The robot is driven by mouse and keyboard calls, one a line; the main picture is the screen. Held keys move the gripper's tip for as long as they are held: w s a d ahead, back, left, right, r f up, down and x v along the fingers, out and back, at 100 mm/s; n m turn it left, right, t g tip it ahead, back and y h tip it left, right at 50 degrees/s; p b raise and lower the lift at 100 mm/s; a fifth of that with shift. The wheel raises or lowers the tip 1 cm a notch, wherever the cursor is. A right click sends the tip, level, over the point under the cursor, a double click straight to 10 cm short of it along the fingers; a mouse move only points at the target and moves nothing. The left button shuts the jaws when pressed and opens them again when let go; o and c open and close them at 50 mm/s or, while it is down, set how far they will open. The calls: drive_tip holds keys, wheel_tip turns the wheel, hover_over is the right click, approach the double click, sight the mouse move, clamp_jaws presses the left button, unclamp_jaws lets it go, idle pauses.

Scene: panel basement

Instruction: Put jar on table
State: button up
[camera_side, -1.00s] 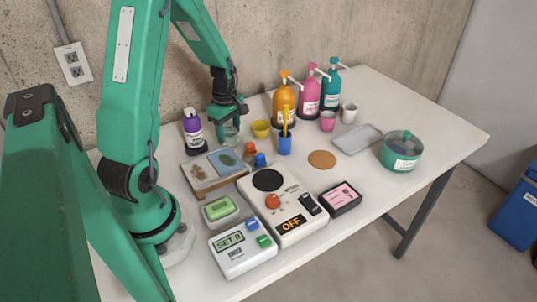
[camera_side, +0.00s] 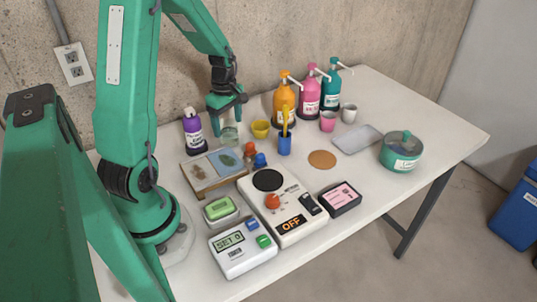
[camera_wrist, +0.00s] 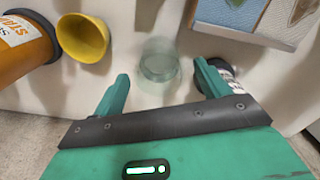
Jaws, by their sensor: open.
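A clear glass jar (camera_side: 230,136) stands upright on the white table (camera_side: 420,128), between the purple bottle and the yellow cup. In the wrist view the jar (camera_wrist: 159,66) lies ahead of the fingers, near the middle of the gap between them. My gripper (camera_side: 227,110) is open just above the jar. In the wrist view its two fingers (camera_wrist: 162,76) are spread wide with nothing held, and they look clear of the jar.
A yellow cup (camera_side: 261,128) and a purple bottle (camera_side: 193,132) stand close on either side. A framed picture board (camera_side: 203,181) lies in front. Pump bottles (camera_side: 285,104) stand to the right. A hot plate (camera_side: 283,203) sits further forward.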

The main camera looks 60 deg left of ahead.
wheel_tip(320, 180, up, 9)
idle(0.4)
drive_tip(key=shift+f, duration=0.1)
drive_tip(key=shift+d, duration=0.1)
idle(0.3)
drive_tip(key=s+d+r+m+t, duration=0.2)
drive_tip(key=d+r+m, duration=0.3)
drive_tip(key=d+m, duration=0.6)
drive_tip(key=s+d+r+m+t, duration=0.3)
drive_tip(key=s+d+r+m, duration=0.2)
drive_tip(key=d+m, duration=0.6)
drive_tip(key=shift+s+d+r+m+t, duration=0.2)
drive_tip(key=shift+d+r+m+t, duration=0.05)
drive_tip(key=shift+d+m+t, duration=0.05)
idle(0.4)
